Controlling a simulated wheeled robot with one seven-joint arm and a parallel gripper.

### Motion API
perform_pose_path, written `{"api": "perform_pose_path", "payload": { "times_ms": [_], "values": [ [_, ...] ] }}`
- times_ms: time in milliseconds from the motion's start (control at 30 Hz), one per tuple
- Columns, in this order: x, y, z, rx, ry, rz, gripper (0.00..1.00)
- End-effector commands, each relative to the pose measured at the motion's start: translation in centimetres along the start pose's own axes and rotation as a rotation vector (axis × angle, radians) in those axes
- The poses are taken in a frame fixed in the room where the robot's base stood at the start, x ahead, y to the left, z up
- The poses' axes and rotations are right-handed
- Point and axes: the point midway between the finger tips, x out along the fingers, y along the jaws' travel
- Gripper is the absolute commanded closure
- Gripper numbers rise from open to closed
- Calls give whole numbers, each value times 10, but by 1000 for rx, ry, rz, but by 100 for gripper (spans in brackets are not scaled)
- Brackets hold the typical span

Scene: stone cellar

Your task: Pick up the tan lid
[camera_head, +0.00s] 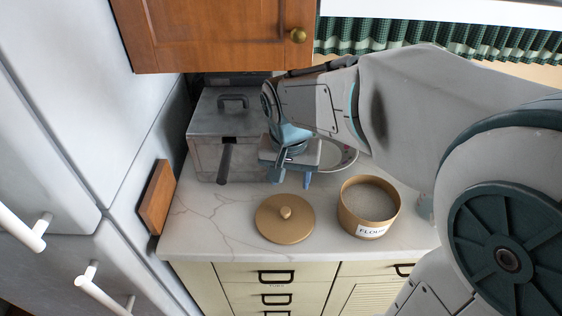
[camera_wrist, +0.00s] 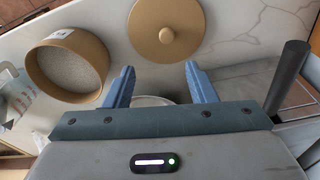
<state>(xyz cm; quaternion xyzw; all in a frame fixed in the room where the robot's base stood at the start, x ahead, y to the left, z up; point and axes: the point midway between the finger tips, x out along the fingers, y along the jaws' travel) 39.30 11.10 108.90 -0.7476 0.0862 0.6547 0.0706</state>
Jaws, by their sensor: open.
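The tan lid (camera_head: 284,219) is a flat round disc with a small knob, lying on the marble counter near its front edge. It also shows in the wrist view (camera_wrist: 166,30), knob up, beyond my fingertips. My gripper (camera_head: 291,178) is open and empty, above the counter and behind the lid in the head view. Its two blue fingers (camera_wrist: 159,75) are apart in the wrist view, with nothing between them. The lid is clear of the fingers.
A round tan flour canister (camera_head: 368,233), open and filled with white, stands right of the lid. A grey metal box (camera_head: 205,150) with a dark handle stands at the back left. A plate (camera_head: 346,155) lies partly hidden behind my gripper. A wooden cabinet (camera_head: 215,35) hangs above. A wooden board (camera_head: 156,198) leans at left.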

Motion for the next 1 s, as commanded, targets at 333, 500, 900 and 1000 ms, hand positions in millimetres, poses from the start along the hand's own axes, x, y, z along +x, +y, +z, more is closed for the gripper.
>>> {"api": "perform_pose_path", "payload": {
  "times_ms": [333, 500, 900, 1000],
  "values": [
    [51, -12, 0, 8, -20, -4, 49],
    [80, -12, 0, 8, -17, -5, 49],
    [112, -13, -1, 7, -18, -6, 49],
    [124, -14, -1, 6, -18, -6, 49]
  ]
}}
